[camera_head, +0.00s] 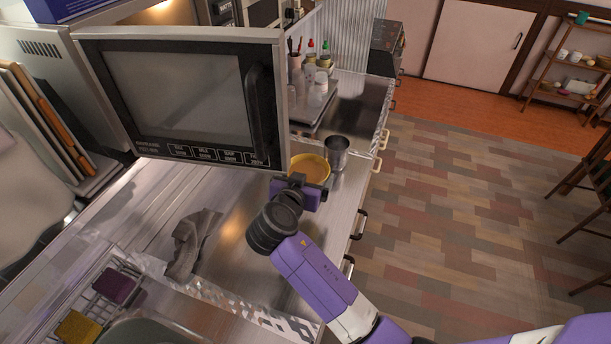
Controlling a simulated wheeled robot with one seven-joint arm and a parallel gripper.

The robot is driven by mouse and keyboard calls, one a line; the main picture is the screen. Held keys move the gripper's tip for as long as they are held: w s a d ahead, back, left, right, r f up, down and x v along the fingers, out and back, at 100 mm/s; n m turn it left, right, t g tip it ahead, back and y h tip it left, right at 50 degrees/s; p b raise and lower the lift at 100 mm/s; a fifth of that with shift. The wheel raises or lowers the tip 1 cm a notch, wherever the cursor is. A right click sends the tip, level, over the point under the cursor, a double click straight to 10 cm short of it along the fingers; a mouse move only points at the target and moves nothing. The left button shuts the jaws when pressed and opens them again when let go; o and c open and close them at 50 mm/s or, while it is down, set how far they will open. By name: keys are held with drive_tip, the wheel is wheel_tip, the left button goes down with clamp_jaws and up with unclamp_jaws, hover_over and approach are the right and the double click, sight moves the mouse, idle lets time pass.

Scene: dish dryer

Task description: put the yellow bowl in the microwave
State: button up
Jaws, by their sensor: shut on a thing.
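The yellow bowl (312,168) is at the middle of the view, over the steel counter, its far part showing beyond my gripper. My gripper (300,184) is shut on the bowl's near rim; the fingertips are partly hidden by the wrist. I cannot tell whether the bowl touches the counter. The microwave (40,50) is at the upper left. Its dark-windowed door (178,95) appears swung out toward me, with a black handle (262,108) at the right. The door hides the microwave's inside.
A metal cup (336,152) stands close to the right of the bowl. A grey cloth (190,243) lies on the counter, left of my arm. A wire rack with sponges (78,327) is at the lower left. Bottles and a sink (352,112) are behind. The floor at right is open.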

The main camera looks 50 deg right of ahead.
drive_tip(key=a+f+n+t+y+p, duration=0.1)
drive_tip(key=a+n, duration=0.1)
drive_tip(key=a, duration=0.2)
drive_tip(key=a+f+n+t+y+p, duration=0.1)
drive_tip(key=a+f+n+t+y, duration=0.1)
drive_tip(key=a, duration=0.2)
drive_tip(key=a+f+n+t+y+p, duration=0.1)
drive_tip(key=a+n+t+p, duration=0.1)
drive_tip(key=a, duration=0.2)
drive_tip(key=shift+w+a+f+y, duration=0.3)
drive_tip(key=shift+w+a+y, duration=0.05)
drive_tip(key=shift+a+y, duration=0.05)
drive_tip(key=s+a+n+t+y+p, duration=0.1)
drive_tip(key=a+n+y, duration=0.1)
drive_tip(key=a, duration=0.1)
drive_tip(key=s+a+n+t+y+p, duration=0.1)
drive_tip(key=s+a+n+y, duration=0.1)
drive_tip(key=a, duration=0.1)
drive_tip(key=s+a+n+t+y+p, duration=0.1)
drive_tip(key=s+a+n+y, duration=0.1)
drive_tip(key=a, duration=0.1)
drive_tip(key=shift+a+f, duration=0.35)
drive_tip(key=shift+f, duration=0.05)
drive_tip(key=shift+s+a+r+n+y+p, duration=0.15)
drive_tip(key=shift+s+a+n+y+p, duration=0.2)
drive_tip(key=shift+n+y, duration=0.25)
drive_tip(key=shift+w, duration=0.1)
